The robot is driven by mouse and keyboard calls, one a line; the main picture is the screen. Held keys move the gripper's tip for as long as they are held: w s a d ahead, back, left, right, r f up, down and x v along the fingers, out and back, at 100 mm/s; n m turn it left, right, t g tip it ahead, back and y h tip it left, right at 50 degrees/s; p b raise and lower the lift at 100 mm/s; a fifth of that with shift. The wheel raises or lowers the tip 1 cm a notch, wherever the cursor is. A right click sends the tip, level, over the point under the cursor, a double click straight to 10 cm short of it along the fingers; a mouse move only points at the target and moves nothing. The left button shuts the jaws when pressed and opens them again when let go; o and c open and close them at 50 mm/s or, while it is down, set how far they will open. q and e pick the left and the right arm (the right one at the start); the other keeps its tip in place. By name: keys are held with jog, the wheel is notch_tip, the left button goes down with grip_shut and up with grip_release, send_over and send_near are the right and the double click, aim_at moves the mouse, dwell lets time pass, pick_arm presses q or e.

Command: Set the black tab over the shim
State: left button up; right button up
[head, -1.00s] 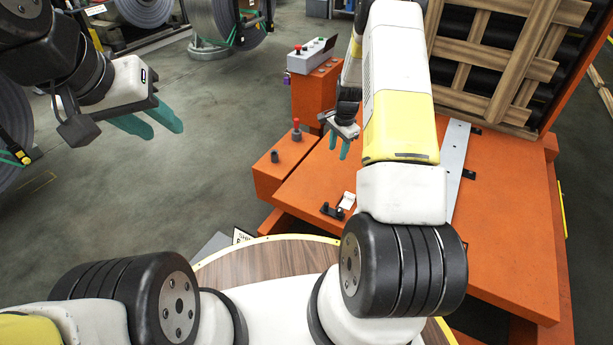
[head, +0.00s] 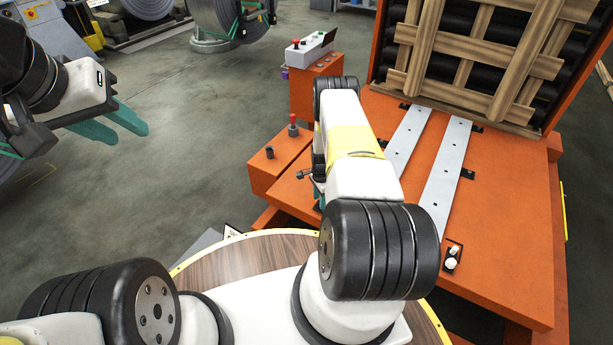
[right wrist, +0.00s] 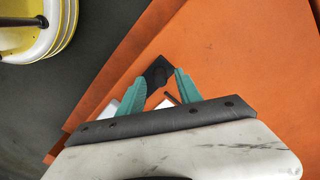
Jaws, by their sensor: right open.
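The black tab (right wrist: 157,70) lies on the orange table in the right wrist view, between the fingertips of my right gripper (right wrist: 161,76). The teal fingers are apart, one on each side of it; I cannot tell whether they touch it. A pale piece (right wrist: 168,100), perhaps the shim, shows partly between the fingers. Another pale patch (right wrist: 112,106) is beside the left finger. In the head view my right arm hides the tab and most of this gripper. My left gripper (head: 132,137) is open and empty over the floor at the left.
Two steel strips (head: 446,175) lie on the orange table (head: 510,215). A black piece with white knobs (head: 452,257) sits near the right strip's front end. An orange control box with a red button (head: 292,127) stands left of the table. A wooden lattice (head: 480,60) stands behind.

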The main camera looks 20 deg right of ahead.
jog(key=shift+f, duration=0.95)
grip_shut()
dwell(0.7)
